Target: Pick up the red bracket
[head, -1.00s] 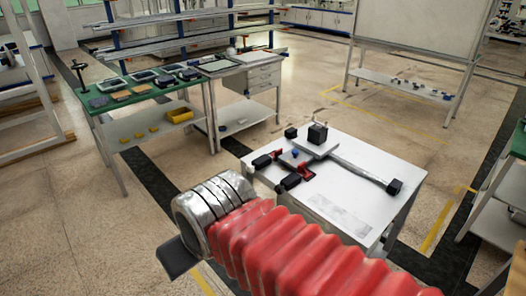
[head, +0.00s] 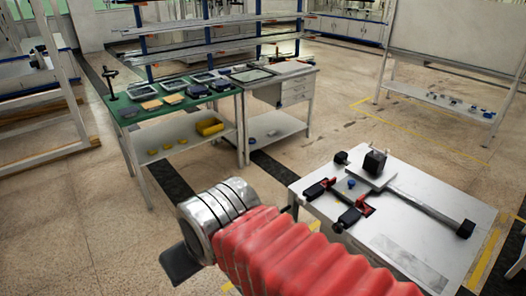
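Two small red parts lie on the white table at the right, one farther red part (head: 331,182) and one nearer red part (head: 368,209), each beside a black block. I cannot tell whether either is the red bracket. My arm, in a red bellows sleeve with a silver collar, crosses the bottom of the view in front of the table. At its end a dark piece of my gripper (head: 180,263) shows, low and left of the table. The rest of the gripper is hidden by the arm, so its opening and any held thing do not show.
The white table (head: 408,247) also bears a black cube on a plate (head: 374,162), a grey bar and a small blue part (head: 351,183). A green-topped bench (head: 134,111) with trays and a yellow bin (head: 210,127) stands behind left. Floor is clear at lower left.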

